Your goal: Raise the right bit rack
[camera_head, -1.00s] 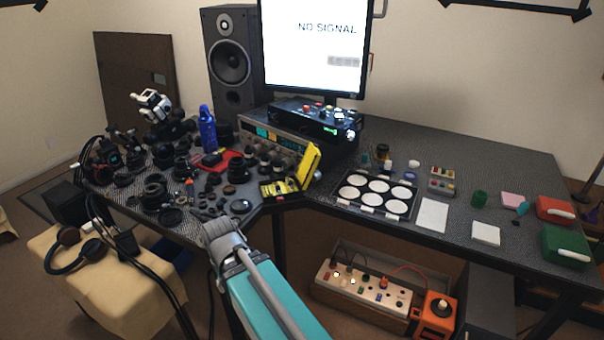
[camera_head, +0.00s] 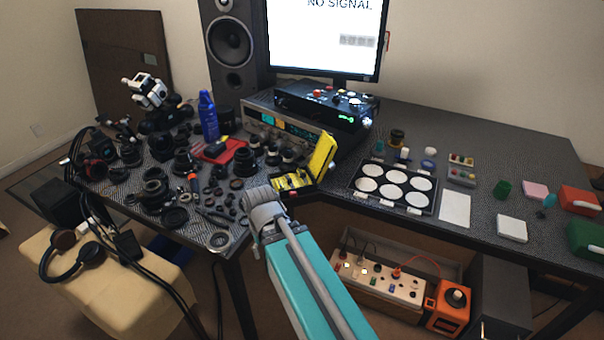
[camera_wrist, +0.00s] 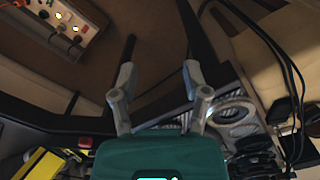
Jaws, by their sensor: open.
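The open yellow bit case (camera_head: 322,158) stands near the desk's front inner corner, its lid raised. Its yellow tray (camera_head: 290,182) holds small dark and light pieces; I cannot make out the right bit rack apart from the rest. Part of the yellow case also shows at the lower left of the wrist view (camera_wrist: 42,163). My gripper (camera_wrist: 160,55) is open and empty in the wrist view, its fingers apart over the desk edge and floor, right of the case. In the head view my arm's end is just in front of the case and its fingertips are hidden.
Several black lens parts (camera_head: 153,190) crowd the desk left of the case. A tray of white discs (camera_head: 393,187) lies right of it. A black box and instrument (camera_head: 325,105) stand behind. A power panel (camera_head: 375,280) sits below the desk.

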